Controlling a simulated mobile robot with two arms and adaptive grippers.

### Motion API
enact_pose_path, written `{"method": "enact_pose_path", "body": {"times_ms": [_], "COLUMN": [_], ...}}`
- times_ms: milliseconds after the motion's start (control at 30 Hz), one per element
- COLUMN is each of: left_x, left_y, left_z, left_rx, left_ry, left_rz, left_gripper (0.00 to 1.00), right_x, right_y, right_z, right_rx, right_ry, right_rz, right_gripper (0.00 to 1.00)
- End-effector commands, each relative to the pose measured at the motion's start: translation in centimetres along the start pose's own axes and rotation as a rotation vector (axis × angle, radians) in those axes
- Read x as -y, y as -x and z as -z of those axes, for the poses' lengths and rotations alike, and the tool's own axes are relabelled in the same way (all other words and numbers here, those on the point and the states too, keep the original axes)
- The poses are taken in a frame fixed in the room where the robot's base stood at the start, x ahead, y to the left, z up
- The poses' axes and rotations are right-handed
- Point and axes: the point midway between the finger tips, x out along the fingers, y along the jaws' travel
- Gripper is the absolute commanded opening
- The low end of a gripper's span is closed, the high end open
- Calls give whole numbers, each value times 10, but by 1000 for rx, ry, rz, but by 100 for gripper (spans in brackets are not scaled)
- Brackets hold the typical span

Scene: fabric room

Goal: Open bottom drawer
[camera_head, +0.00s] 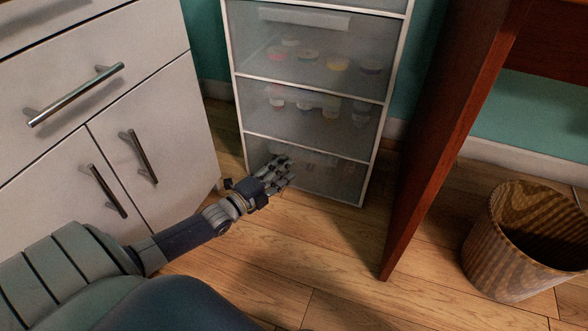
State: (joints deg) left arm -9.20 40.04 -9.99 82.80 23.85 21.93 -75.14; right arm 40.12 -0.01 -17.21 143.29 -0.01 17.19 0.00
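The drawer unit with a white frame and translucent grey fronts stands at the upper middle of the head view. Its bottom drawer (335,178) is at floor level and looks closed. My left gripper (285,168) is in front of the left part of that drawer's front, its fingers overlapping it in the picture. I cannot tell whether the fingers touch the drawer or its handle, or how far they are spread. The gripper hides part of the bottom drawer. My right gripper is not in the view.
A white cabinet (180,135) with metal bar handles stands on the left. A reddish wooden panel (450,110) rises to the right of the drawer unit. A woven wastebasket (500,250) stands at the right. The wooden floor (330,260) in front of the drawers is clear.

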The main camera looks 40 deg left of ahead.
Motion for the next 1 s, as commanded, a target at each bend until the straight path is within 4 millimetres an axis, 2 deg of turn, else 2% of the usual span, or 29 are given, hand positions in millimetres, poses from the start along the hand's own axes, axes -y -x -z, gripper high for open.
{"method": "enact_pose_path", "body": {"times_ms": [33, 300, 700, 867, 1000], "left_x": [-5, -2, 0, 0, -1], "left_y": [-10, -41, -47, -47, -47], "left_z": [0, 0, 0, 0, 0], "left_rx": [-1, 1, 1, 1, 1], "left_ry": [-1, 0, 0, 0, 1], "left_rz": [4, 1, -1, -2, -3], "left_gripper": [37, 37, 37, 0, 0], "right_x": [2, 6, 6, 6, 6], "right_y": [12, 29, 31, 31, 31], "right_z": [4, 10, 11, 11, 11], "right_rx": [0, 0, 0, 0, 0], "right_ry": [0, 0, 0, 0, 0], "right_rz": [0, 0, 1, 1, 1], "right_gripper": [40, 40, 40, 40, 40]}}
